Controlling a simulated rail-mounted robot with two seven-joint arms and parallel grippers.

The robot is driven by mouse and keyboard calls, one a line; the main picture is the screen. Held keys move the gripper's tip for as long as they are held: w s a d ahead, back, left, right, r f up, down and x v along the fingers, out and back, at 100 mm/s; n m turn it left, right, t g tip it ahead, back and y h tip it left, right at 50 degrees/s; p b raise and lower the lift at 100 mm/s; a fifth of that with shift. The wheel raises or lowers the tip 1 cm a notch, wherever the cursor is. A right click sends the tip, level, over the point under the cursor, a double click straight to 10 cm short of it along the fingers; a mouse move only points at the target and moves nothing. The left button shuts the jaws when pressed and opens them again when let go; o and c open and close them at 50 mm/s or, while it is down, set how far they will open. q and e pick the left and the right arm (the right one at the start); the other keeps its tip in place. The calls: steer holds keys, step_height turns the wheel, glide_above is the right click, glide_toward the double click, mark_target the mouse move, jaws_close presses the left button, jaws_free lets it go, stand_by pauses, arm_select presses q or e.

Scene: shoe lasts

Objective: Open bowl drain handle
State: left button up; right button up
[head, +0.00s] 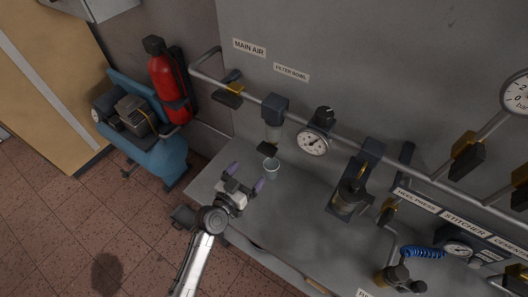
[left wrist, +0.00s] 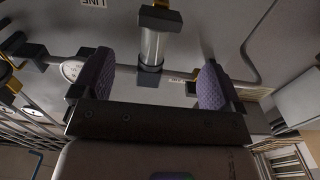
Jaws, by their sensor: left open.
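The filter bowl (head: 273,131) is a clear cylinder under a dark block on the wall pipe, below the FILTER BOWL label (head: 291,72). It also shows in the left wrist view (left wrist: 152,46). Its dark drain handle (head: 268,149) sits at the bowl's lower end, and shows near the top of the left wrist view (left wrist: 160,18). A small light cup (head: 270,168) stands on the bench beneath. My left gripper (head: 246,177), with purple finger pads, is open and empty, in front of the handle and apart from it. My right gripper is not in view.
A gauge (head: 312,142) and another filter unit (head: 349,192) hang right of the bowl. A red cylinder (head: 168,86) and blue machine (head: 150,145) stand at left. The bench (head: 290,215) is mostly bare here.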

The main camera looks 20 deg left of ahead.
mark_target(264, 153)
arm_select(q)
steer(key=w, duration=0.3)
steer(key=w+d, duration=0.1)
steer(key=w, duration=0.6)
steer(key=shift+d, duration=0.4)
steer(key=shift+s, duration=0.1)
steer(key=c, duration=0.9)
